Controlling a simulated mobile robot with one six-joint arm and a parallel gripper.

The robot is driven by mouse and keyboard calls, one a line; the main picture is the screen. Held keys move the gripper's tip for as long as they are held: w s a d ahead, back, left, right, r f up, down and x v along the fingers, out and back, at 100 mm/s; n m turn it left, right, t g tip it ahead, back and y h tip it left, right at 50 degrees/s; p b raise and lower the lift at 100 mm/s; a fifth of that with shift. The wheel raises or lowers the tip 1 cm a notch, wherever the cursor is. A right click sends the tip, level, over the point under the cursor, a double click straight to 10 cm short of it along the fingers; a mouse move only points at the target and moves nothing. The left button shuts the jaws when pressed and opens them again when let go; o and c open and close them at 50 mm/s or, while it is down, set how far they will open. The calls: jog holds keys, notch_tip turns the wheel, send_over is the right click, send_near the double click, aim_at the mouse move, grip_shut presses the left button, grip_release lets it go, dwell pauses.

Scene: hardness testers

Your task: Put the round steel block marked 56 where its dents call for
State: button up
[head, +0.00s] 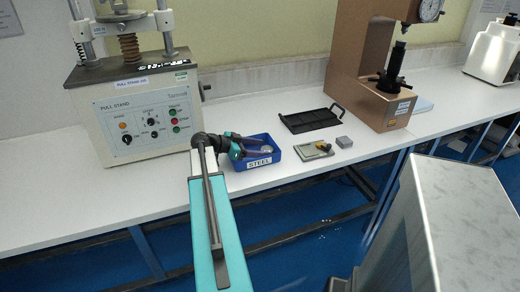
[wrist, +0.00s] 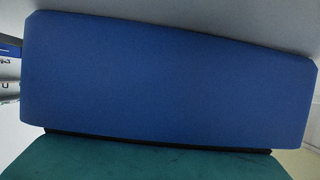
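A blue bin labelled STEEL (head: 261,161) stands on the white bench in the head view. A small round grey block (head: 266,149) shows inside it; its marking and dents are too small to read. My gripper (head: 260,146) reaches over the bin from the left, with its dark fingers low at the block. Whether the fingers touch or hold the block cannot be made out. In the wrist view a large plain blue surface (wrist: 165,80) fills most of the picture, with a teal surface below it, and no block shows.
A black slotted tray (head: 312,120), a small flat plate (head: 314,151) with a dark and yellow item, and a grey cube (head: 344,142) lie right of the bin. A pull stand (head: 148,120) stands left. A brown tester with a dial (head: 372,75) stands behind right.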

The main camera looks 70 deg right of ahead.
jog(key=shift+w+a+r, duration=0.1)
jog(key=shift+r, duration=0.05)
jog(key=b+v, duration=0.1)
jog(key=v, duration=1)
jog(key=shift+w+a+r+b, duration=0.2)
jog(key=shift+w+a+b, duration=0.05)
jog(key=shift+b, duration=0.1)
jog(key=shift+r, duration=0.1)
dwell(0.5)
